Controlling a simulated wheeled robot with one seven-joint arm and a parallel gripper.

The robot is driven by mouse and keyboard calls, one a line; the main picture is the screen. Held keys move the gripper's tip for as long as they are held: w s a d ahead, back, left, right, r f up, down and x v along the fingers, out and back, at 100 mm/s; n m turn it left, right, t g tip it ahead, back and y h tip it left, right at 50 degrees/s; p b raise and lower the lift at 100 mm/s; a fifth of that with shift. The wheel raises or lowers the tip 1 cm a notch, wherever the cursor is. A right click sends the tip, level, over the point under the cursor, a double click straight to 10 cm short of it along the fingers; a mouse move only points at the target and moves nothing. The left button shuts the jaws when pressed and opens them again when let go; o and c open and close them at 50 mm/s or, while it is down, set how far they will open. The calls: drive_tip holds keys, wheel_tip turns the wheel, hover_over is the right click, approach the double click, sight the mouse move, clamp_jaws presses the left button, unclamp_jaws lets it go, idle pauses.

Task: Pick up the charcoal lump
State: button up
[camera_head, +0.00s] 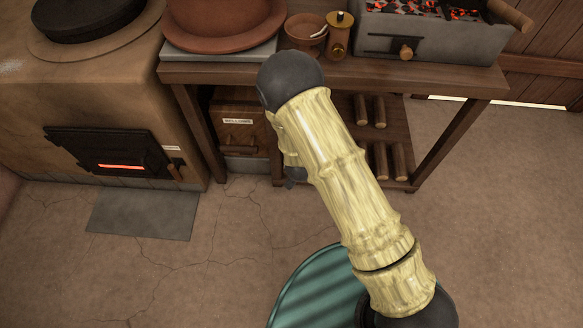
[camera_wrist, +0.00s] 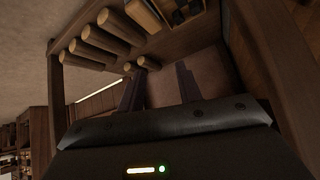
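In the wrist view, the two dark fingers of my gripper (camera_wrist: 158,85) stand apart with nothing visible between them. In the head view my arm hides most of the gripper, which is low in front of the wooden table. Several dark lumps (camera_wrist: 185,12), possibly charcoal, show in a wooden box at the top edge of the wrist view, beyond the fingertips. Dark lumps with glowing orange patches (camera_head: 425,7) also lie in the grey brazier (camera_head: 455,47) on the table. I cannot tell which lump is the task's one.
The wooden table (camera_head: 350,75) holds a clay dish (camera_head: 222,30), a small bowl (camera_head: 306,35) and a brass canister (camera_head: 339,38). Several short logs (camera_head: 380,160) lie on its lower shelf, beside a labelled box (camera_head: 237,135). A clay stove (camera_head: 75,90) with a glowing opening stands left. Floor in front is clear.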

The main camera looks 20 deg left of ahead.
drive_tip(key=s+a+f+n+t+y+b, duration=0.2)
drive_tip(key=s+f, duration=0.3)
drive_tip(key=f, duration=0.4)
drive_tip(key=s+a+f+n+t+y+b, duration=0.1)
drive_tip(key=s+f+t, duration=0.4)
drive_tip(key=f, duration=0.5)
drive_tip(key=shift+s+a+n+y+b, duration=0.15)
drive_tip(key=shift+a+n+y+b, duration=0.25)
drive_tip(key=shift+a+n+b, duration=0.4)
drive_tip(key=shift+d+f, duration=0.1)
drive_tip(key=shift+f, duration=0.05)
drive_tip(key=b+x, duration=0.7)
drive_tip(key=x, duration=0.5)
